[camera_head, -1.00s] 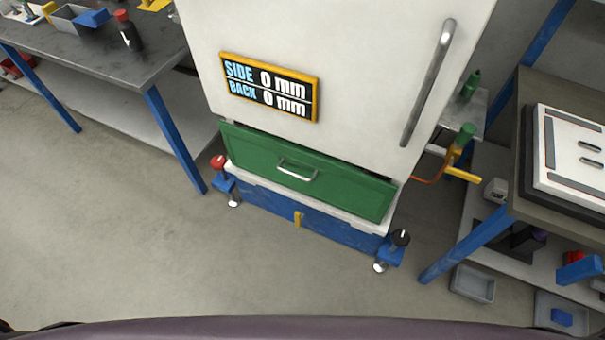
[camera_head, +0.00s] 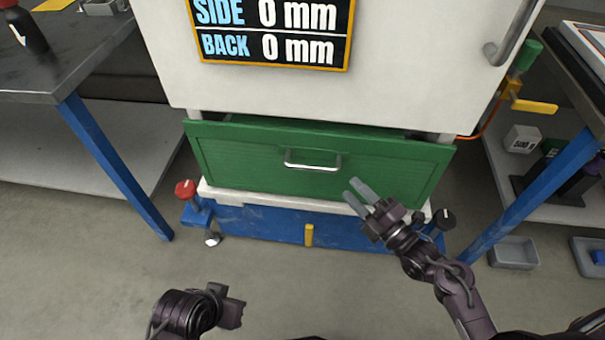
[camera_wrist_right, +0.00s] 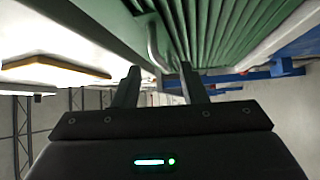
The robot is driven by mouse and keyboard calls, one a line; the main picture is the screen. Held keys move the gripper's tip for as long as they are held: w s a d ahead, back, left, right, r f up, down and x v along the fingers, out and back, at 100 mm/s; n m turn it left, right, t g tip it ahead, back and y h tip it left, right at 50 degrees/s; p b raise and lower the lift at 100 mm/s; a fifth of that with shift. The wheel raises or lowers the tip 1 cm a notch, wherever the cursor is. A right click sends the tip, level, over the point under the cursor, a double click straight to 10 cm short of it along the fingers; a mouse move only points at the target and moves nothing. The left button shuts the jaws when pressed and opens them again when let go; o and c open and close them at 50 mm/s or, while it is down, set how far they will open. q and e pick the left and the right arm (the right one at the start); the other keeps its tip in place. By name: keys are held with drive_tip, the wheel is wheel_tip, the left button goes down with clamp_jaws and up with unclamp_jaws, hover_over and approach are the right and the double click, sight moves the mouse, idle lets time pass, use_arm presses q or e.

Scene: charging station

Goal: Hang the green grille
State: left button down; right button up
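The green grille (camera_head: 250,165) is a wide ribbed panel across the lower front of the white cabinet. A dark gap shows behind its top edge. Its bar handle (camera_head: 312,166) is at the middle of its upper half. My right gripper (camera_head: 353,190) is open and empty, just below and right of the handle. In the right wrist view the open fingers (camera_wrist_right: 160,72) point at the grille (camera_wrist_right: 225,35), and the handle (camera_wrist_right: 154,45) shows beyond them, roughly between the tips. My left gripper (camera_head: 236,312) is low at the left, away from the grille; its fingers are unclear.
The white cabinet (camera_head: 400,90) carries a sign (camera_head: 270,35) reading SIDE 0 mm, BACK 0 mm. Below is a blue base (camera_head: 265,225) with a red-knobbed foot (camera_head: 186,190) and a black-knobbed foot (camera_head: 444,217). Benches stand on both sides. The floor (camera_head: 90,270) in front is clear.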

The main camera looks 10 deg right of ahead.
sight(338, 166)
drive_tip(key=x, duration=0.5)
drive_tip(key=d+r+x, duration=0.1)
drive_tip(key=x, duration=0.1)
drive_tip(key=shift+w+a+b, duration=0.15)
drive_tip(key=shift+w+b, duration=0.15)
drive_tip(key=shift+w, duration=0.15)
drive_tip(key=shift+f, duration=0.1)
clamp_jaws()
idle(0.8)
